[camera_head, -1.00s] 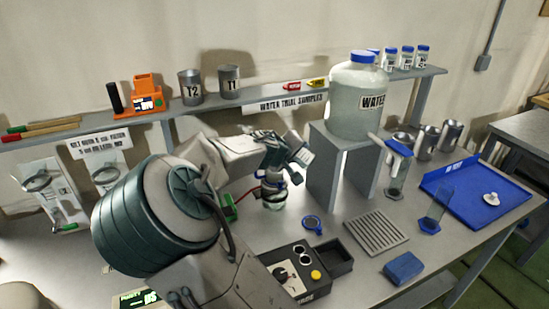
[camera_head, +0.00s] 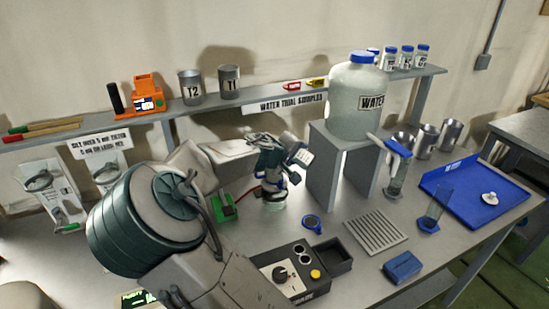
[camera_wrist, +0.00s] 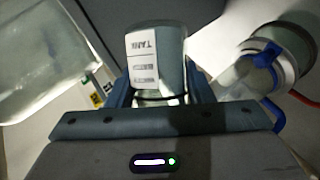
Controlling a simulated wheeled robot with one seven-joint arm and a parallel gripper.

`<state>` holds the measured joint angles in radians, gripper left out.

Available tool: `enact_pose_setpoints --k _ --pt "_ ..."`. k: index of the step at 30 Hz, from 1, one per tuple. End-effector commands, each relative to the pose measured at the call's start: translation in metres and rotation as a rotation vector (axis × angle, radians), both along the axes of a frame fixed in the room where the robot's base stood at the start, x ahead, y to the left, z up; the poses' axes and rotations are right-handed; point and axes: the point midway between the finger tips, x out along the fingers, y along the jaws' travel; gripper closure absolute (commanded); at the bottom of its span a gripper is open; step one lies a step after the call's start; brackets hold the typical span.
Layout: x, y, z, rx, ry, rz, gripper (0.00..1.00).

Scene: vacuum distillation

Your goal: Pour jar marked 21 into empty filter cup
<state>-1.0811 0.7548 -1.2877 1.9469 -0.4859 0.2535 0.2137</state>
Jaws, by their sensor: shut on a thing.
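My gripper (camera_head: 284,150) is shut on a small clear jar with a white label. The jar (camera_wrist: 157,55) shows between the fingers (camera_wrist: 160,95) in the wrist view; its label reads "TANK", upside down there, and I cannot read a 21. In the head view the jar (camera_head: 302,156) looks tilted, above and right of the filter assembly. The filter cup (camera_wrist: 242,76), clear with a blue clamp, is right of the jar in the wrist view, apart from it. In the head view the filter flask (camera_head: 273,200) stands below my gripper, which partly hides the cup.
The big water jug (camera_head: 357,100) stands on a grey stand (camera_head: 336,165) right of my gripper. A control box (camera_head: 292,272), a blue cap (camera_head: 312,223), a drain rack (camera_head: 375,230) and a blue tray (camera_head: 505,207) are on the bench. Several capped jars (camera_head: 407,57) stand on the shelf.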

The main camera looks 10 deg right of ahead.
Motion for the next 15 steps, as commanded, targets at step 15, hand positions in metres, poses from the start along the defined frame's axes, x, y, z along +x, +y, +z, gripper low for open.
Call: enact_pose_setpoints --k 15 --pt "0.0003 -0.0001 0.0027 -0.031 0.022 0.001 0.82"
